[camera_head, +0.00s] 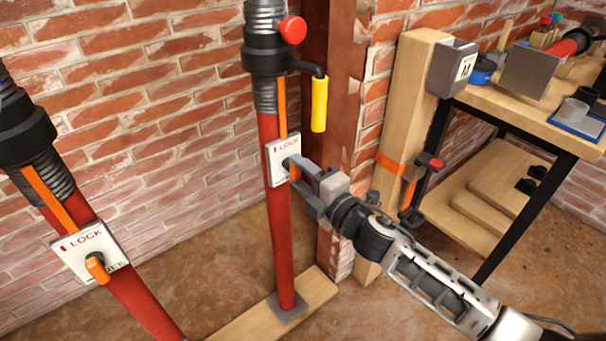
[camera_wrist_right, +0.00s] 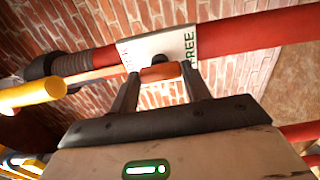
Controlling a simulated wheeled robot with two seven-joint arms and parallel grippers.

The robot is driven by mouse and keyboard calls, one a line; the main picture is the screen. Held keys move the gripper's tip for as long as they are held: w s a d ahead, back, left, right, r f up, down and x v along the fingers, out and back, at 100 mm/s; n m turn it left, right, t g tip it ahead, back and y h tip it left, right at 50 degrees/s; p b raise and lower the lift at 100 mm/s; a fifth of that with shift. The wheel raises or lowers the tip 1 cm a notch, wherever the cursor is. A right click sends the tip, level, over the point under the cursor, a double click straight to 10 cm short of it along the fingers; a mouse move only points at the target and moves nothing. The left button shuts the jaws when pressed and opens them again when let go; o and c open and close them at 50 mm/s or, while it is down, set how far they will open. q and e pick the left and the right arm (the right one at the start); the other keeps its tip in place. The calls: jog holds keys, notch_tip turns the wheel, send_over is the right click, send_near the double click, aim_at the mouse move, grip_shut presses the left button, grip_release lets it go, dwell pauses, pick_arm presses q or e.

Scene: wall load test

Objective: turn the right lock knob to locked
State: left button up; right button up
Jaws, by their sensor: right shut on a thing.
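The right lock knob is a small orange handle (camera_wrist_right: 160,73) on a white plate (camera_head: 279,158) marked LOCK and FREE, fixed to the right red prop (camera_head: 279,235). My right gripper (camera_head: 292,172) reaches it from the right and is shut on the knob. In the wrist view the knob sits between the two fingertips (camera_wrist_right: 160,80), lying along the prop's length, with the word FREE on the right of the plate. Which word the knob points to I cannot tell. My left gripper is not in view.
A left red prop (camera_head: 139,300) carries a similar plate with an orange knob (camera_head: 97,268) over its FREE end. A yellow crank handle (camera_head: 319,104) hangs just above my right gripper. A wooden post with a clamp (camera_head: 410,190) and a workbench (camera_head: 540,120) stand right.

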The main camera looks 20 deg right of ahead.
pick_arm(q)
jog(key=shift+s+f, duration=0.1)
pick_arm(e)
jog(key=o, duration=1)
pick_arm(q)
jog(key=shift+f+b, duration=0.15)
jog(key=shift+b, duration=0.4)
pick_arm(e)
jog(key=v, duration=1.6)
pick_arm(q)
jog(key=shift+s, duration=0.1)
